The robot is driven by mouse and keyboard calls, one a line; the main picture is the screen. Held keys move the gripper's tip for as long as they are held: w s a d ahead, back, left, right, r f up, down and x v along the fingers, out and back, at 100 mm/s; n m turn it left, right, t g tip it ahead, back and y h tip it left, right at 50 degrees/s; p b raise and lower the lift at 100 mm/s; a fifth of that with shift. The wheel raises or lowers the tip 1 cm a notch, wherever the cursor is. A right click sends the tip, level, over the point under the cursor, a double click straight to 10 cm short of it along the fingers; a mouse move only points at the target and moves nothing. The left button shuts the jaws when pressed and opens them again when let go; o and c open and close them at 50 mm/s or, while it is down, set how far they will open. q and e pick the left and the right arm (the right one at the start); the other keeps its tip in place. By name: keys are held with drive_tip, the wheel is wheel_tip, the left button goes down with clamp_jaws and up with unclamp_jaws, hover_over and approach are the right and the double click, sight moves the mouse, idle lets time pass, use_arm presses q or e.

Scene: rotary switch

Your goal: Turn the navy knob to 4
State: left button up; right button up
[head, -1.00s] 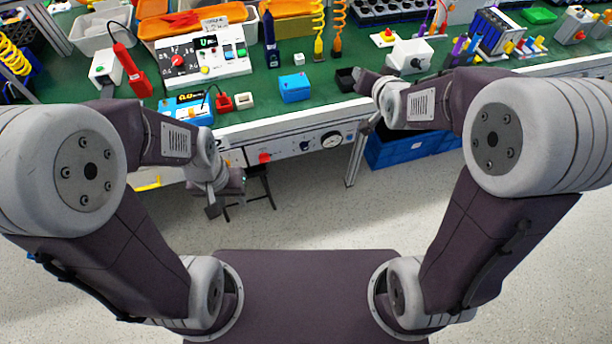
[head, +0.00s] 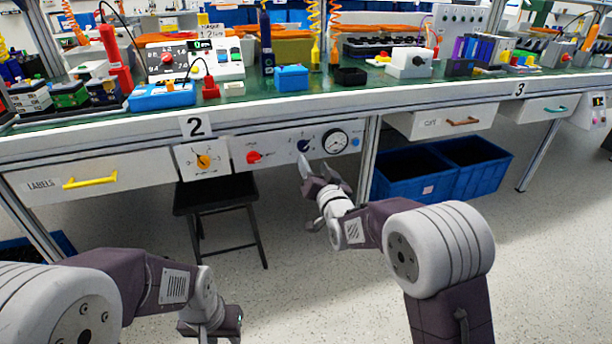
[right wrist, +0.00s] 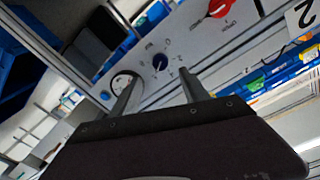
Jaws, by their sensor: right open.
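The navy knob (head: 303,145) is on the light panel under the bench's front edge, just left of a round gauge. It also shows in the right wrist view (right wrist: 160,62), with small scale marks around it that are too small to read surely. My right gripper (head: 325,172) is open in front of the panel, below and slightly right of the knob. In the right wrist view its two fingers (right wrist: 160,86) stand apart, with the knob beyond the gap and nothing between them. My left gripper (head: 211,326) is low at the bottom left, far from the knob; its jaws are unclear.
The gauge (head: 336,142), a red knob (head: 254,157) and an orange knob (head: 203,161) flank it. A black stool (head: 217,194) stands below left, blue bins (head: 415,178) right. The bench top (head: 330,93) is crowded. The floor in front is clear.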

sight(305, 147)
drive_tip(key=b+x, duration=0.3)
drive_tip(key=x, duration=0.5)
drive_tip(key=shift+w, duration=0.15)
drive_tip(key=shift+w+a+r+b, duration=0.15)
drive_tip(key=shift+w+b, duration=0.15)
drive_tip(key=shift+w, duration=0.1)
clamp_jaws()
